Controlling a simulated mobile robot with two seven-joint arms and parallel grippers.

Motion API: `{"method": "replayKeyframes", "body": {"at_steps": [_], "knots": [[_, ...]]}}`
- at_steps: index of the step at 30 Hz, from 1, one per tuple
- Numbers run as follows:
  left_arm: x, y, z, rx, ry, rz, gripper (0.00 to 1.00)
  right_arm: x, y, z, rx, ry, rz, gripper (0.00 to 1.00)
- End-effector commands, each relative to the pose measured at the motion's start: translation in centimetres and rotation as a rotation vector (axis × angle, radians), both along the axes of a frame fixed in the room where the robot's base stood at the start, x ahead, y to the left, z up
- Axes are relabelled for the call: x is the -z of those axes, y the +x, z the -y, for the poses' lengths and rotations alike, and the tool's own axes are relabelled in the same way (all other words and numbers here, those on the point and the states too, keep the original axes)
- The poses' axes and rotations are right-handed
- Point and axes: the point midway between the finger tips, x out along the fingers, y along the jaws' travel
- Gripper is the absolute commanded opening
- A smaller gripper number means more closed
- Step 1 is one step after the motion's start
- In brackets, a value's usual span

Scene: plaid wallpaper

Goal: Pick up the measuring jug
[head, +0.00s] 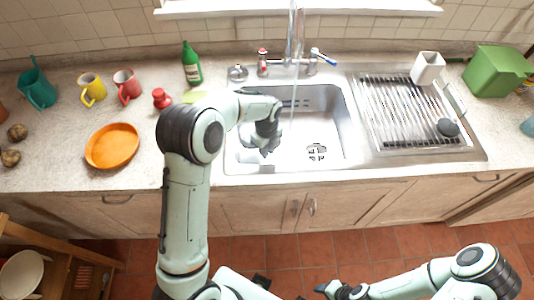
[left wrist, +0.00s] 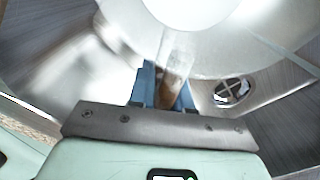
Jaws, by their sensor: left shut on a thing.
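The measuring jug (left wrist: 205,25) fills the top of the left wrist view as a pale, translucent round body. A narrow part of it, apparently the handle, runs down between the blue fingers. In the head view a pale part of the jug (head: 247,156) shows at the left side of the sink, largely hidden by my gripper and arm. My left gripper (head: 267,150) is inside the sink basin, shut on the jug; its fingers (left wrist: 165,88) show in the wrist view. My right gripper (head: 335,289) is low at the front, away from the counter, too small to read.
Water runs from the tap (head: 290,60) into the sink (head: 335,125). An orange bowl (head: 112,146), mugs (head: 127,86) and a green bottle (head: 192,66) stand left.

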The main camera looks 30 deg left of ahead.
Motion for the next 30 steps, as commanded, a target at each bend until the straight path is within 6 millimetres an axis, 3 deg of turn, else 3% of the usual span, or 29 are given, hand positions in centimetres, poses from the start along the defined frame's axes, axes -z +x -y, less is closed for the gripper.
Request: {"method": "replayKeyframes", "body": {"at_steps": [15, 30], "knots": [[-7.6, 0.2, 0.0, -0.001, 0.0, 0.006, 0.0, -0.7, 0.6, 0.0, 0.0, 0.0, 0.007, 0.48], [-12.6, 0.1, 0.0, -0.001, 0.0, 0.005, 0.0, -1.4, 1.2, 0.0, 0.0, 0.0, 0.013, 0.48]]}}
